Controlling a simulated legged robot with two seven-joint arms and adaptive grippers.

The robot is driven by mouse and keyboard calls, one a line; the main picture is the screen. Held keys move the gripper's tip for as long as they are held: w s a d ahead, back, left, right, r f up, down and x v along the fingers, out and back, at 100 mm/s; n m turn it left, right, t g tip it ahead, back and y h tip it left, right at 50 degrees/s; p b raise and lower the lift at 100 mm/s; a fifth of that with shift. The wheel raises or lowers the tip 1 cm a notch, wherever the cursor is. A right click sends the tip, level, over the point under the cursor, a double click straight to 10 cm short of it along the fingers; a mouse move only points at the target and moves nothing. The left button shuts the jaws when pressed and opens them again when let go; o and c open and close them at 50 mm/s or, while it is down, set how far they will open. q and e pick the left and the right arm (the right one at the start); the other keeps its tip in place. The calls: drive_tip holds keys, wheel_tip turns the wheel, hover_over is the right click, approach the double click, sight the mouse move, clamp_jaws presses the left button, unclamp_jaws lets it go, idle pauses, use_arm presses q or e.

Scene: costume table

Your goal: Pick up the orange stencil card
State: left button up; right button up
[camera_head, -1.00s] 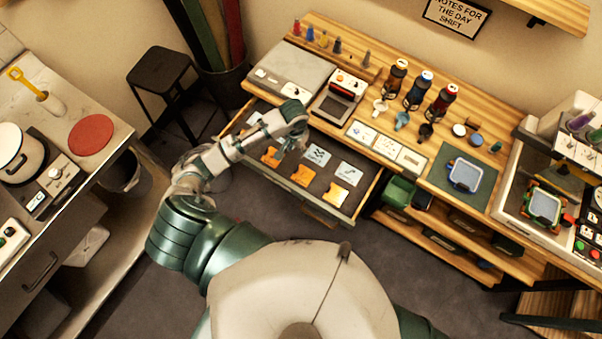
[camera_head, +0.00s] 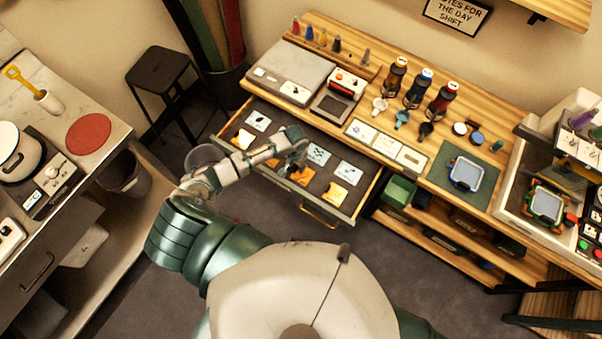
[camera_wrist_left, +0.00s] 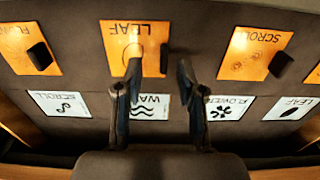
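Orange stencil cards lie in a row in the open drawer, each with a dark knob. In the left wrist view they are the LEAF card (camera_wrist_left: 120,38), the SCROLL card (camera_wrist_left: 245,50) to its right and another (camera_wrist_left: 18,42) to its left. My left gripper (camera_wrist_left: 158,68) is open and empty, its fingers on either side of the LEAF card's knob (camera_wrist_left: 163,58). I cannot tell whether they touch the card. In the head view the left gripper (camera_head: 291,170) is over the drawer, partly covering the middle orange cards (camera_head: 301,177). My right gripper is not in view.
White cards, including WAVE (camera_wrist_left: 150,106) and FLOWER (camera_wrist_left: 229,107), lie in a second row. The drawer's front edge and handle (camera_head: 320,216) are close to my body. The worktop (camera_head: 480,90) above holds bottles, cups and trays. A black stool (camera_head: 160,72) stands at the left.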

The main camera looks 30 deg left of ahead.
use_arm(q)
drive_tip(key=shift+f, duration=0.9)
drive_tip(key=shift+a+f, duration=0.1)
drive_tip(key=shift+a, duration=0.4)
clamp_jaws()
drive_tip(key=shift+d, duration=0.2)
drive_tip(key=shift+d, duration=0.15)
